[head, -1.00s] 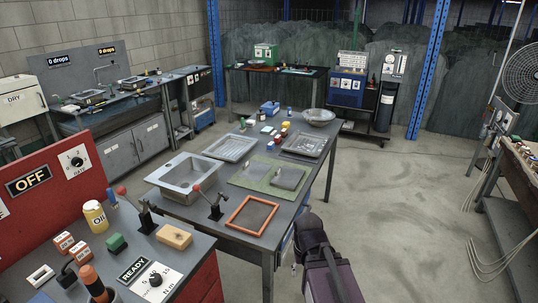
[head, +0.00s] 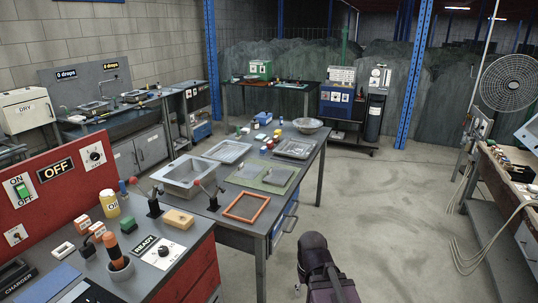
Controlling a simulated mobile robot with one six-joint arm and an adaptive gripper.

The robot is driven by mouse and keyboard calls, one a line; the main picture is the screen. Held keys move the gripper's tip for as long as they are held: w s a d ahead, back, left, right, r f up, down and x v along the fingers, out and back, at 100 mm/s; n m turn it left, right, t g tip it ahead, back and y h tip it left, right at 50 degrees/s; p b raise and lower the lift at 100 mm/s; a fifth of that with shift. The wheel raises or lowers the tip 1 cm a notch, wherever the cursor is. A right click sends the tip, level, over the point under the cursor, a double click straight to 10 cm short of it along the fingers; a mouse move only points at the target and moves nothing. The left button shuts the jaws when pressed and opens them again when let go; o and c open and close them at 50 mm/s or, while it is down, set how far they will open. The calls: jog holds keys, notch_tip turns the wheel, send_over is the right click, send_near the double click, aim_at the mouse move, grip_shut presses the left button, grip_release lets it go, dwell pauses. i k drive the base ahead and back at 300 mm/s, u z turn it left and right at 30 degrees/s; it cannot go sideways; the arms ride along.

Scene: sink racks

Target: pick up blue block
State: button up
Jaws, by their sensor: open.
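A small blue block-like thing (head: 263,117) sits at the far end of the long grey table (head: 233,230). It is too small to tell its exact shape. A small upright blue piece (head: 122,187) also stands on the near bench, left of the red-knobbed lever. I cannot tell which of them is the block. My dark arm links show at the bottom middle, in front of the table's right side and well away from both blue things. My gripper's fingers do not show.
The table holds a grey sink (head: 188,177), trays, an orange frame (head: 246,207) and a bowl (head: 308,125). The near bench with a red panel (head: 60,178) is at left. A fan (head: 508,82) and workbench stand at right. Floor right of the table is clear.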

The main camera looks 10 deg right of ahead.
aim_at(263, 150)
jog(key=z, duration=0.35)
jog(key=i, duration=0.8)
jog(key=z, duration=0.65)
jog(key=i, duration=1.55)
jog(key=u, duration=0.4)
jog(key=i, duration=0.65)
jog(key=u, duration=0.75)
jog(key=i, duration=0.6)
jog(key=u, duration=0.35)
